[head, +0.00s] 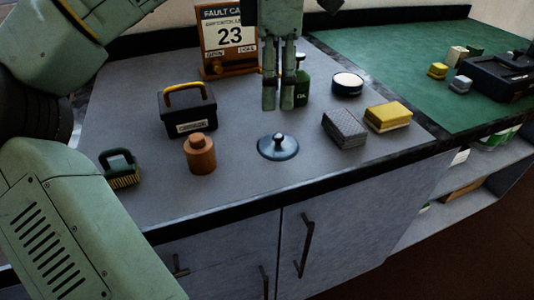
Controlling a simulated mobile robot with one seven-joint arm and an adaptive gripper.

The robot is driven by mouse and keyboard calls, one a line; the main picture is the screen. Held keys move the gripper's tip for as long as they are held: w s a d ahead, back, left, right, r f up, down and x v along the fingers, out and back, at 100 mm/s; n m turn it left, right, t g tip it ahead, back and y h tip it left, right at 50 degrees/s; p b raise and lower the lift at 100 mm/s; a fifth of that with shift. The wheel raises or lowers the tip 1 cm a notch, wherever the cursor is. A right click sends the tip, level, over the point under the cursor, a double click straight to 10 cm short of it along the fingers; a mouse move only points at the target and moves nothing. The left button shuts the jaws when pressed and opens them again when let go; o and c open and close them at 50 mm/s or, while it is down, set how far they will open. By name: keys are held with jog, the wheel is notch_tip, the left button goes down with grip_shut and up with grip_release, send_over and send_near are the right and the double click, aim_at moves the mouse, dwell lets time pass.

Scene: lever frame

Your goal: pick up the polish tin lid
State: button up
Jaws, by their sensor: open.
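The polish tin lid (278,148) appears to be the dark blue, round, shallow disc with a small knob on top. It lies flat on the grey counter, near the front edge. My gripper (279,103) points straight down above and slightly behind it in the head view. Its two fingers are parallel with a narrow gap between them, and nothing is held. A round dark tin (347,84) with a pale top stands farther back to the right.
A brown knobbed jar (200,154), a black toolbox (187,108) and a green-handled brush (121,168) stand left. A grey block (344,128) and yellow sponge (388,116) lie right. A green bottle (301,86) and calendar sign (228,40) are behind my gripper.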

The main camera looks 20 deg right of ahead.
send_over(277, 136)
jog(key=f, duration=0.4)
jog(key=shift+a, duration=0.25)
jog(key=shift+d+f+p, duration=0.15)
jog(key=shift+f+p, duration=0.05)
jog(key=shift+f, duration=1.25)
jog(key=shift+d+f+p, duration=0.15)
jog(key=shift+f+p, duration=0.05)
jog(key=shift+f, duration=1.2)
jog(key=shift+c, duration=0.6)
grip_shut()
